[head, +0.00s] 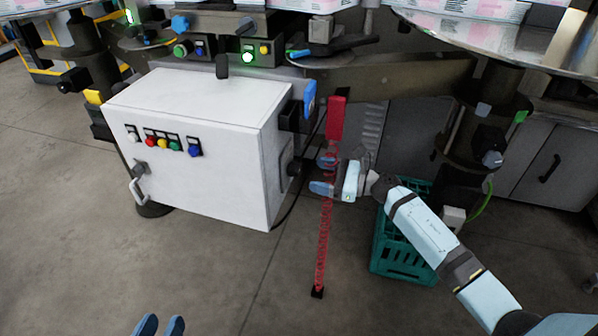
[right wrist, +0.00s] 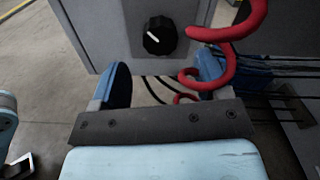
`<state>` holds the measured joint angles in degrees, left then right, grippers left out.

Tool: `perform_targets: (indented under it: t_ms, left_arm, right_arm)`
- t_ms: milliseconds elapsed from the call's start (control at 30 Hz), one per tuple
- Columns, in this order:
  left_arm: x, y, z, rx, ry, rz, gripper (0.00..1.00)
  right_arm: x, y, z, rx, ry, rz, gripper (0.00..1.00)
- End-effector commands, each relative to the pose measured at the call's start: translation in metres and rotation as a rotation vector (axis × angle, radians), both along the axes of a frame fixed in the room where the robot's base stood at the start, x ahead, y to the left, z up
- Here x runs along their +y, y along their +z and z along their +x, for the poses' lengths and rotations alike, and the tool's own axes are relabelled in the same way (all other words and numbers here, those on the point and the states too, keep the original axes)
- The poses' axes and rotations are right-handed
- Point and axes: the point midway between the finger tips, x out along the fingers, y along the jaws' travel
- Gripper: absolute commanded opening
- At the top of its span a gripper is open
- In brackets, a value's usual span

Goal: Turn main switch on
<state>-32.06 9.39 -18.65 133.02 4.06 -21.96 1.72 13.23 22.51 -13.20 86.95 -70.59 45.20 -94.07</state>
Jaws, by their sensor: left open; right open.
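A white control cabinet (head: 195,165) stands left of centre in the head view. A black rotary knob (head: 293,168) sits on its right side face; I take it to be the main switch. In the right wrist view the knob (right wrist: 160,36) is round with a white pointer mark slanting to the upper left. My right gripper (head: 322,175) is open and empty, with its blue fingers pointing at that side face, a short way off the knob. In the right wrist view the knob lies ahead between the fingers. My left gripper (head: 159,325) is open and empty at the bottom edge.
A red coiled cord (head: 322,250) hangs beside my right gripper, and a loop (right wrist: 225,72) shows by one finger. A green crate (head: 390,258) stands under my right arm. Buttons (head: 163,143) and a handle (head: 137,188) are on the cabinet front. Floor at left is clear.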

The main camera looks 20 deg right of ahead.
Motion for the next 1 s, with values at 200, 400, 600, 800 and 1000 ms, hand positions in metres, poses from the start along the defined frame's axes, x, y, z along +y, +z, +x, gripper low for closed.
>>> perform_targets:
  t_ms: [200,400,600,800,1000]
  left_arm:
    - [-0.003,0.004,0.001,-0.023,-0.005,-0.014,0.43]
    - [-0.004,0.006,0.002,-0.034,-0.007,-0.023,0.43]
    - [-0.004,0.007,0.002,-0.037,-0.006,-0.025,0.43]
    - [-0.004,0.008,0.002,-0.038,-0.007,-0.024,0.43]
    - [-0.004,0.008,0.002,-0.039,-0.008,-0.023,0.43]
  right_arm:
    - [0.034,0.000,0.023,0.001,0.000,0.003,0.69]
    - [0.048,0.000,0.033,0.001,-0.001,0.002,0.69]
    - [0.051,0.000,0.034,0.002,-0.001,0.001,0.69]
    - [0.051,0.000,0.034,0.002,-0.001,0.002,0.53]
    - [0.050,0.000,0.034,0.002,-0.001,0.002,0.20]
